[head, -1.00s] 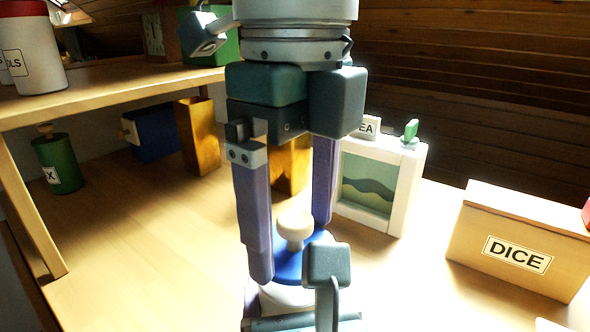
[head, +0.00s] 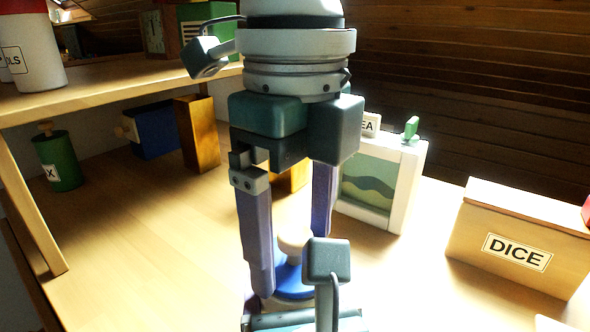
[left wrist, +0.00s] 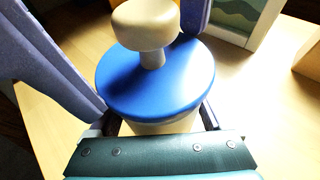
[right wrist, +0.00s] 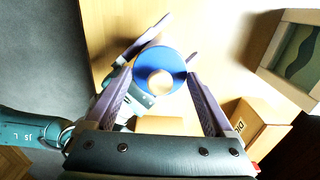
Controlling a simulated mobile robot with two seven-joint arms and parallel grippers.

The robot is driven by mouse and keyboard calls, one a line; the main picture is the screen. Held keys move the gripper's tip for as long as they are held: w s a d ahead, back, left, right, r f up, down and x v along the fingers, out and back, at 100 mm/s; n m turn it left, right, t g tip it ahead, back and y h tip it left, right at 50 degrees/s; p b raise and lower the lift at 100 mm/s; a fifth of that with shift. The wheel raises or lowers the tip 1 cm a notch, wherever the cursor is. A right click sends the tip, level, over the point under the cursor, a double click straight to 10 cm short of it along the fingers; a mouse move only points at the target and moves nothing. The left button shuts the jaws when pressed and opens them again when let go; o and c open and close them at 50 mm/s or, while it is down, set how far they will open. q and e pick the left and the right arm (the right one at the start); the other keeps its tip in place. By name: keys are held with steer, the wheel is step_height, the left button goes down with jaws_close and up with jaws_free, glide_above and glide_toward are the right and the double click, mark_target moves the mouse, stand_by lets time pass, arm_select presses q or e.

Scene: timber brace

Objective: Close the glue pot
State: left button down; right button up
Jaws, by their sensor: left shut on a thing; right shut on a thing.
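The blue lid (head: 293,282) with a cream knob (left wrist: 146,24) sits over the mouth of the cream glue pot (left wrist: 162,125). In the left wrist view it looks level and on the rim; I cannot tell if it is fully seated. My right gripper (head: 291,276) points down from above, its purple fingers shut on the lid at opposite sides; the lid also shows between them in the right wrist view (right wrist: 160,68). My left gripper (left wrist: 158,122) is low and shut on the pot's body. In the head view the pot is mostly hidden behind my left gripper.
A box labelled DICE (head: 520,240) stands at the right, and a white-framed picture (head: 383,185) behind the grippers.

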steer(key=shift+f, duration=0.45)
steer(key=o, duration=1)
steer(key=shift+o, duration=0.2)
step_height(320, 180, up, 8)
steer(key=shift+f, duration=0.25)
arm_select(q)
jaws_free()
steer(key=p+v, duration=0.3)
steer(key=v, duration=0.7)
arm_select(e)
step_height(320, 180, up, 3)
